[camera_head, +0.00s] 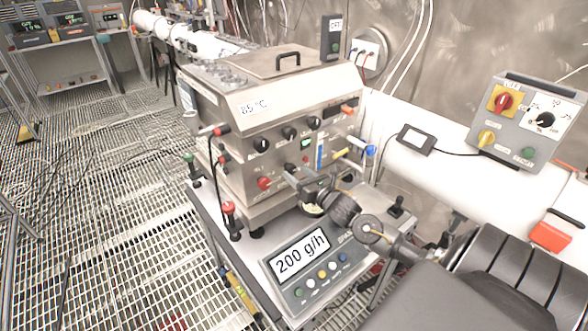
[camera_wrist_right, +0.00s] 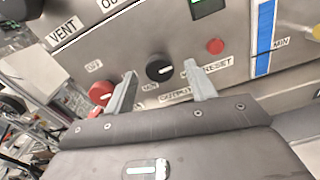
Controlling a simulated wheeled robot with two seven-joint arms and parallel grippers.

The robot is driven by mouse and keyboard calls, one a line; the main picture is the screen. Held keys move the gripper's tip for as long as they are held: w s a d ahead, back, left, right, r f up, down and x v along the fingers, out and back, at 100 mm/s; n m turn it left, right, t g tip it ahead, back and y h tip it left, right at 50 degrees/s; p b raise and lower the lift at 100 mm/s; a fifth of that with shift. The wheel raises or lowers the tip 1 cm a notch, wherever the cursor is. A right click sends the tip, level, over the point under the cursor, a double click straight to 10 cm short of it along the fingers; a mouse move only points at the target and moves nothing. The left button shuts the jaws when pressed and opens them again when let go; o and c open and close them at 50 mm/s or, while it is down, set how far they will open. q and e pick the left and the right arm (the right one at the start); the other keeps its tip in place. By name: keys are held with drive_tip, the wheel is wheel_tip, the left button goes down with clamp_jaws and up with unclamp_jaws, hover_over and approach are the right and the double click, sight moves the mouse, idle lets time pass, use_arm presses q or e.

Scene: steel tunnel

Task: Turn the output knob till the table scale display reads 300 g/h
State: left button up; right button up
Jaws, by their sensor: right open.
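The steel machine (camera_head: 255,110) carries a black output knob (camera_wrist_right: 159,68), seen in the right wrist view above part of an "OUTPUT" label. Its pointer mark is too small to read surely. My right gripper (camera_wrist_right: 161,72) is open, with one finger on each side of the knob and clear gaps to it. Its fingertips are at the panel's lower front in the head view. Whether they touch the panel I cannot tell. The table scale display (camera_head: 300,252) reads 200 g/h. My left gripper is not in view.
A red knob (camera_wrist_right: 101,93) sits just left of the left finger, and a red button (camera_wrist_right: 215,46) is up right of the right finger. A blue-striped gauge (camera_wrist_right: 264,38) is further right. A control box (camera_head: 528,120) is on the white pipe at right.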

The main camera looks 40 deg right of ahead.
drive_tip(key=shift+w, duration=0.9)
drive_tip(key=c, duration=1)
use_arm(q)
drive_tip(key=shift+s+r, duration=0.25)
drive_tip(key=shift+s, duration=0.35)
use_arm(e)
drive_tip(key=shift+m, duration=0.3)
drive_tip(key=m, duration=0.3)
drive_tip(key=shift+m, duration=0.3)
use_arm(q)
drive_tip(key=shift+r+p, duration=0.3)
drive_tip(key=shift+p, duration=0.1)
use_arm(e)
drive_tip(key=m, duration=0.5)
drive_tip(key=shift+m, duration=0.3)
